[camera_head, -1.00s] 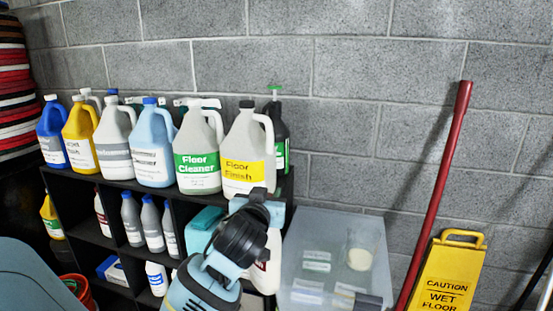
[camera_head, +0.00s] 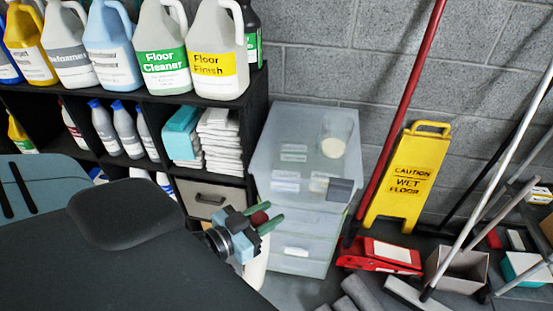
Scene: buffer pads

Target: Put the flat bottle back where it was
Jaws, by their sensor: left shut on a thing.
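My left gripper (camera_head: 268,215) is low in the middle of the view, beside the shelf's right end and in front of the clear drawer unit. Its greenish fingers are shut around the reddish top of a whitish bottle, which I take as the flat bottle (camera_head: 256,268). The bottle hangs below the fingers. My gripper and arm hide much of it, and its label cannot be read. My right gripper is not in view.
A black shelf (camera_head: 258,110) holds several large jugs on top, with smaller bottles, a stack of white cloths (camera_head: 218,140) and a grey bin (camera_head: 205,200) below. The clear drawer unit (camera_head: 270,150) carries a cup (camera_head: 335,135). A yellow sign (camera_head: 405,175) and mops stand at right.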

